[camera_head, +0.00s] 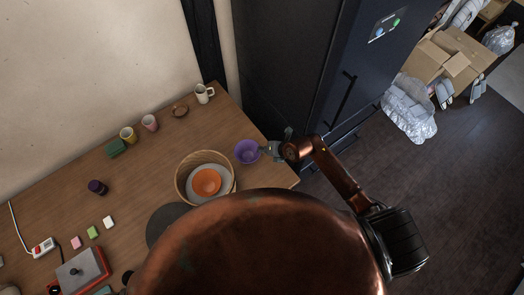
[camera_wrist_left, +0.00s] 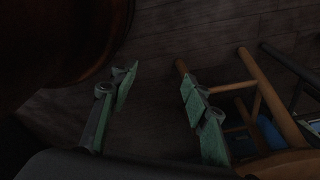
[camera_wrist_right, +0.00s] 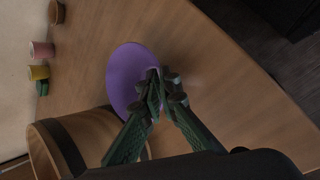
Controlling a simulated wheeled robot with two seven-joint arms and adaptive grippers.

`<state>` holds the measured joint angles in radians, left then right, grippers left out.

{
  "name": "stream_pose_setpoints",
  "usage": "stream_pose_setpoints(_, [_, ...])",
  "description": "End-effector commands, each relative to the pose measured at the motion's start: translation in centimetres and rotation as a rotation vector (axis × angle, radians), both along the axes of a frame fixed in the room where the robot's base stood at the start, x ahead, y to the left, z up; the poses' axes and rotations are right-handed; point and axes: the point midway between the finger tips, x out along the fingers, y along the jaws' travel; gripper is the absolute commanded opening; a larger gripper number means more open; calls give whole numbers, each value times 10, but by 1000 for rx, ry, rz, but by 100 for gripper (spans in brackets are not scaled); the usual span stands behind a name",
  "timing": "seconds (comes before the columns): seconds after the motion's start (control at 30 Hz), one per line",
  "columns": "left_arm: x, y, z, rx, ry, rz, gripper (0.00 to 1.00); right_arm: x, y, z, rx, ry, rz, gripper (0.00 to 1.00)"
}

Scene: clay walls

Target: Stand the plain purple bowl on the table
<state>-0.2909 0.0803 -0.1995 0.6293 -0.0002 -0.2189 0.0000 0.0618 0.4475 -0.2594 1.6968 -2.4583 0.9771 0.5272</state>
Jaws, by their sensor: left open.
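The plain purple bowl (camera_head: 247,151) is at the right end of the wooden table (camera_head: 160,170), right of the basket. In the right wrist view the bowl (camera_wrist_right: 124,80) shows as a purple oval in front of the fingers. My right gripper (camera_head: 268,150) is at the bowl's right edge; in its wrist view the fingertips (camera_wrist_right: 164,88) are closed together on the rim. I cannot tell whether the bowl's base touches the table. My left gripper (camera_wrist_left: 160,95) is open and empty over the dark floor, out of sight in the head view.
A wicker basket (camera_head: 179,180) holding a grey plate and an orange bowl (camera_head: 206,182) stands close left of the purple bowl. Cups (camera_head: 150,122) and a white mug (camera_head: 204,93) line the back. A dark cabinet (camera_head: 290,60) stands beyond the table's right end. Wooden chair legs (camera_wrist_left: 262,90) are near my left gripper.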

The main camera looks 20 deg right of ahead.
Motion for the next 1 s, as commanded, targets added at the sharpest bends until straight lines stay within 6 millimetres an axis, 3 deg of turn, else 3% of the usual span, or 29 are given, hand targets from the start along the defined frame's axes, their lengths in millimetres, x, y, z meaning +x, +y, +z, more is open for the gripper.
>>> stream_pose_setpoints(0.1, [-1, 0, -2, 0, 2, 0, 43, 0, 0, -14, 1, 1, -2, 0])
stream_pose_setpoints(0.27, [-9, 1, -2, 0, 12, 2, 43, 0, 0, -14, 0, 0, 0, 0])
stream_pose_setpoints(0.6, [-20, 1, -3, 2, 26, 4, 43, 0, 0, -14, -1, 0, 0, 22])
stream_pose_setpoints(1.0, [-14, 1, -1, 1, 18, 2, 43, -6, -5, -3, -1, -2, 0, 22])
